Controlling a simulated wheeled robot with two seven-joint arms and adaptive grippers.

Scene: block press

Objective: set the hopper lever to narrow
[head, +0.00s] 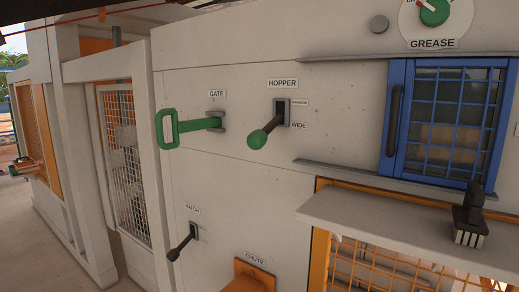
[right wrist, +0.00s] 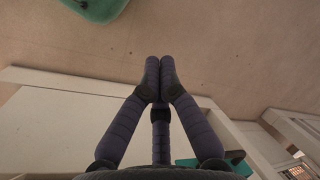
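The hopper lever (head: 265,133) is on the pale machine wall, under the HOPPER label (head: 283,83). Its dark shaft comes out of a black slotted plate and slopes down and left to a green grip. A small, hard-to-read label (head: 299,102) is beside the slot's upper end; the WIDE label (head: 299,125) is beside its lower end. The lever is tilted down, on the WIDE side. My right gripper (right wrist: 160,62) shows in the right wrist view with its fingertips together and nothing visible between them. Neither gripper shows in the head view, and the lever cannot be identified in the wrist view.
A green gate handle (head: 168,128) juts out left of the lever. A latch lever (head: 181,245) and an orange chute (head: 254,277) are below. A blue barred window (head: 445,120) is at right, above a protruding shelf (head: 380,220) bearing a black object (head: 469,212).

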